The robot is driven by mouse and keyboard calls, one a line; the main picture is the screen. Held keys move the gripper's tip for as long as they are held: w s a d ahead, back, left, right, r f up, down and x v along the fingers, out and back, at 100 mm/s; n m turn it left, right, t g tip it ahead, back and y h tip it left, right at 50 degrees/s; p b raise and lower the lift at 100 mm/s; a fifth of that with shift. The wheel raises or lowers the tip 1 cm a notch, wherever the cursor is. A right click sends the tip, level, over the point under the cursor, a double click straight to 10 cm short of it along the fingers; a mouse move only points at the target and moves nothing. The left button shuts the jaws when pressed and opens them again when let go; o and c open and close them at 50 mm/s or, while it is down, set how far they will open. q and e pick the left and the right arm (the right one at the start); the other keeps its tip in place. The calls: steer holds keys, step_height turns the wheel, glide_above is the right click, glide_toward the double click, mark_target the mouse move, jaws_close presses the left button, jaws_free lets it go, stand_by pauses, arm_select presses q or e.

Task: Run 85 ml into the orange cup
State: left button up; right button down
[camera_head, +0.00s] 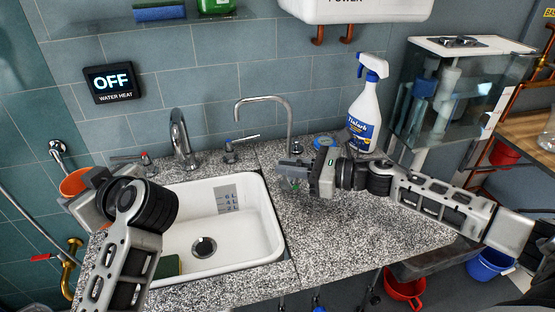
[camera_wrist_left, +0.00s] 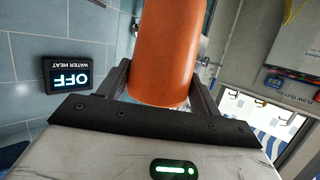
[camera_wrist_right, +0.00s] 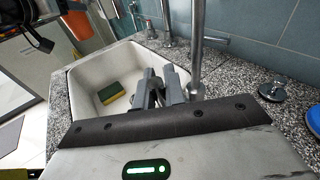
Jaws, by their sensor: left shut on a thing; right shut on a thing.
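The orange cup (camera_head: 75,182) is at the left of the sink; my left gripper (camera_head: 92,190) is shut on it and holds it. It fills the top of the left wrist view (camera_wrist_left: 165,50); its inside is hidden. My right gripper (camera_head: 293,174) is low over the counter by the foot of the slim curved spout (camera_head: 290,125). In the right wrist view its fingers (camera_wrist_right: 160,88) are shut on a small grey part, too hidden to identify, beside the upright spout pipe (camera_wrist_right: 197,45). The thicker tap (camera_head: 181,140) stands behind the sink. I see no running water.
The white sink (camera_head: 265,220) has a drain, a graduated label and a green-yellow sponge (camera_wrist_right: 111,92). A spray bottle (camera_head: 364,112) stands at the back right. The wall panel (camera_head: 112,83) reads OFF, WATER HEAT. The speckled counter (camera_head: 350,235) is clear in front of my right arm.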

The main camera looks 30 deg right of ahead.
steer(key=shift+a+g+h, duration=0.2)
steer(key=shift+g+h, duration=0.1)
steer(key=c, duration=1.5)
jaws_free()
steer(key=shift+f, duration=0.1)
steer(key=shift+s+d, duration=0.15)
steer(key=v, duration=1.1)
steer(key=shift+s+d, duration=0.1)
steer(key=shift+s, duration=0.15)
